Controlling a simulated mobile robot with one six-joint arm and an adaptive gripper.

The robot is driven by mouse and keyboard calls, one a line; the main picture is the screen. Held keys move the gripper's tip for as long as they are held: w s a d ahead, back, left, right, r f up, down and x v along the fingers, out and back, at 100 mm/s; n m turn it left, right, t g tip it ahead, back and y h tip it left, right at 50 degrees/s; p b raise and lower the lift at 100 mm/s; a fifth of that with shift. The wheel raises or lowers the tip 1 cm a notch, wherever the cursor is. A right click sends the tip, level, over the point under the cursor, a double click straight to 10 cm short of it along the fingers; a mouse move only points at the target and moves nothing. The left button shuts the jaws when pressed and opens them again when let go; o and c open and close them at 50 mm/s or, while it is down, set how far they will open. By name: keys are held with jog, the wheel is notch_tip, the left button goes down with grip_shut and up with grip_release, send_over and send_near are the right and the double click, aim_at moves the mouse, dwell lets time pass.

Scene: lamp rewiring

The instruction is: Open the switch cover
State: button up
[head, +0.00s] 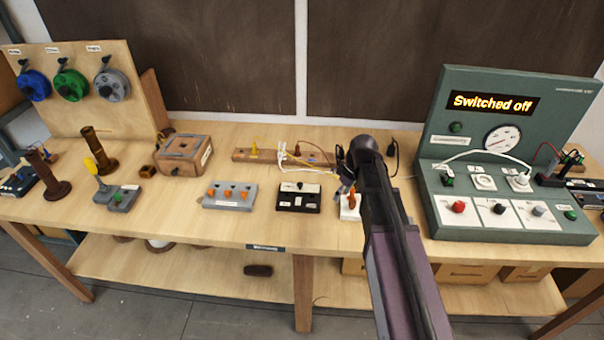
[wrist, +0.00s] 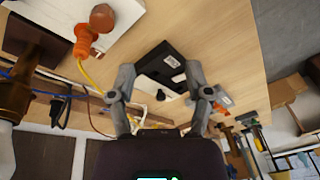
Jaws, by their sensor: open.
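A small black box with a white top plate and a dark knob (head: 298,197), which looks like the switch, stands on the workbench left of my gripper. It also shows in the wrist view (wrist: 160,60), beyond and between my fingertips, with a label on its dark part. I cannot make out whether its cover is a separate part, but the box looks closed. My gripper (wrist: 160,80) is open and empty, its two fingers spread to either side of the box in that picture. In the head view my gripper is mostly hidden behind my own arm.
A grey block with orange knobs (head: 229,196) stands left of the switch. A white plate with an orange piece (head: 350,206) is close on its right, partly behind my arm. A wooden strip with wires (head: 262,155) lies behind. A green panel (head: 510,215) reads "Switched off".

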aim_at(301, 183)
jog(key=w+a+r+n+y+p, duration=0.1)
jog(key=w+a+r+n+p, duration=0.1)
jog(key=w+a+r+n, duration=0.1)
jog(key=w+a+r+n+y+p, duration=0.1)
jog(key=w+a+r+n+p, duration=0.1)
jog(key=w, duration=0.5)
jog(key=a+r+n, duration=0.1)
jog(key=a+n, duration=0.1)
jog(key=a, duration=0.1)
jog(key=shift+w+r+n+p, duration=0.3)
jog(key=shift+w+n, duration=0.05)
jog(key=shift+n, duration=0.05)
jog(key=shift+a+f, duration=0.1)
jog(key=shift+f, duration=0.1)
jog(key=b+x, duration=1.2)
jog(key=x, duration=0.1)
jog(key=shift+f+b, duration=0.2)
jog(key=shift+b, duration=0.2)
grip_shut()
